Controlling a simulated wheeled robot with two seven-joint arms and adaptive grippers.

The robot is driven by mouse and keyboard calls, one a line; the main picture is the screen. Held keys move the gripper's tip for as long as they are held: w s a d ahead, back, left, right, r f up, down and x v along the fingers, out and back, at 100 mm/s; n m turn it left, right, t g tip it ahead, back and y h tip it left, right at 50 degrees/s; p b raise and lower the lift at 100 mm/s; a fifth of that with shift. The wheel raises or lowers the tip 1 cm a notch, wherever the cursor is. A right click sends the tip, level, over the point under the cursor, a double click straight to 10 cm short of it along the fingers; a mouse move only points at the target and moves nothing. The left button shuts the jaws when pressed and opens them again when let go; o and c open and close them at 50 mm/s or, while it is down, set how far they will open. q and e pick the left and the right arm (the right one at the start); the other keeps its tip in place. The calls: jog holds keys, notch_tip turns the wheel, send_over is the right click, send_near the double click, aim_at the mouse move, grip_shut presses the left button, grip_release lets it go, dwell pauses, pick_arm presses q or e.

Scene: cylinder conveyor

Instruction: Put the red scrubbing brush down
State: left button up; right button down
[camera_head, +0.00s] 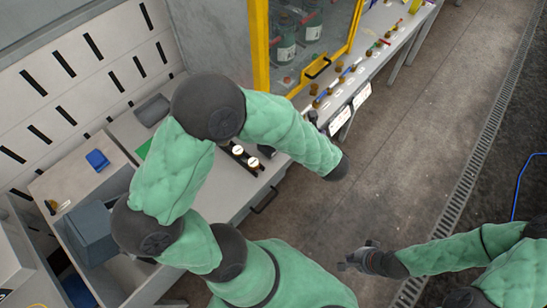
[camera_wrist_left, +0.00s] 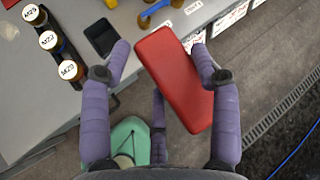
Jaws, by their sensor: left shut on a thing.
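The red scrubbing brush (camera_wrist_left: 178,80) shows in the left wrist view as a tilted red block between the purple fingers. My left gripper (camera_wrist_left: 161,52) is shut on it and holds it near the edge of the grey worktop. In the head view my left forearm reaches right across the worktop edge, and its gripper and the brush are hidden. My right gripper (camera_head: 358,262) is over the floor at the lower right, away from the worktop. It is too small to tell whether its fingers are open or shut.
Labelled round jars (camera_wrist_left: 58,42) stand in a dark rack beside a flat black device (camera_wrist_left: 102,36). A yellow-framed cabinet (camera_head: 262,50) holds bottles. Small corked items (camera_head: 322,97) line the worktop's edge. A blue item (camera_head: 97,160) lies far left. The floor (camera_head: 400,150) is clear.

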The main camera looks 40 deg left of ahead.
pick_arm(q)
jog(key=s+a+r+n+g+y, duration=0.25)
jog(key=s+n+g, duration=0.45)
jog(key=s, duration=0.7)
jog(key=w+a+f+n+b, duration=0.1)
jog(key=w+a+f+b, duration=0.3)
jog(key=w+a+f, duration=0.5)
jog(key=shift+a+f+t, duration=0.3)
jog(key=shift+f, duration=0.25)
jog(key=shift+w+a+f+b, duration=0.15)
jog(key=shift+f+b, duration=0.6)
jog(key=shift+f, duration=0.9)
jog(key=shift+f+b, duration=0.45)
jog(key=shift+f, duration=0.2)
jog(key=o, duration=1.6)
jog(key=shift+c, duration=0.2)
